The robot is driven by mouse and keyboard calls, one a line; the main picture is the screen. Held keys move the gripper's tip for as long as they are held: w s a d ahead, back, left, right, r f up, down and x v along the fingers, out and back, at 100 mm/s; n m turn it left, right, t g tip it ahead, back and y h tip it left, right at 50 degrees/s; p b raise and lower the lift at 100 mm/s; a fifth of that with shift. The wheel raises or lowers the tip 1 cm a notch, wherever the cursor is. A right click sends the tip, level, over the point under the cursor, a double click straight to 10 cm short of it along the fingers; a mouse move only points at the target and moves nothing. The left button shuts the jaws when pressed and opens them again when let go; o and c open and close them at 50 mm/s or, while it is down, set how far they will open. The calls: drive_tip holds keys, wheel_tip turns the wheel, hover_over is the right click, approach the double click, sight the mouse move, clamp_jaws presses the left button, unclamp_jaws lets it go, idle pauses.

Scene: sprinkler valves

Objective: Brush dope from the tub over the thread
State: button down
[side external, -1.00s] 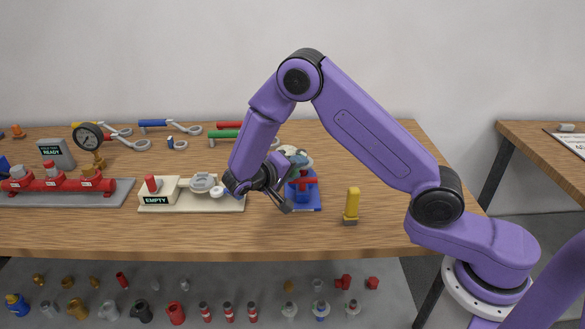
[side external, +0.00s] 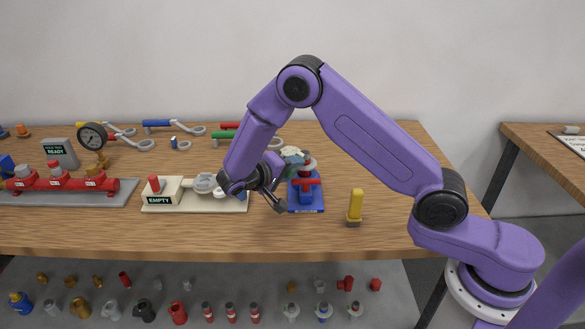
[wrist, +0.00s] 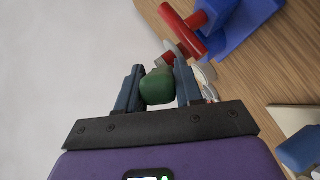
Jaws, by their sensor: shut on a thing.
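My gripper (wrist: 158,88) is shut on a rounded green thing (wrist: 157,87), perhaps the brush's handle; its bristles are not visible. The red fitting (wrist: 181,32) and blue holder (wrist: 240,28) also show in the wrist view. A pale teal thing (side external: 292,154), perhaps the tub, stands behind my gripper, partly hidden. I cannot make out the thread.
A cream stand (side external: 195,205) marked EMPTY is left of my gripper. A yellow upright piece (side external: 355,204) stands right of the holder. A red manifold (side external: 60,184), a gauge (side external: 91,136) and wrenches (side external: 175,126) are left and behind. The table's front right is mostly clear.

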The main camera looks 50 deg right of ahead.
drive_tip(key=shift+w+d, duration=0.1)
idle(0.3)
drive_tip(key=shift+s+d, duration=0.85)
drive_tip(key=shift+d, duration=0.1)
drive_tip(key=shift+w+a, duration=0.1)
drive_tip(key=shift+w+a, duration=0.6)
drive_tip(key=shift+w, duration=0.1)
drive_tip(key=shift+a, duration=0.2)
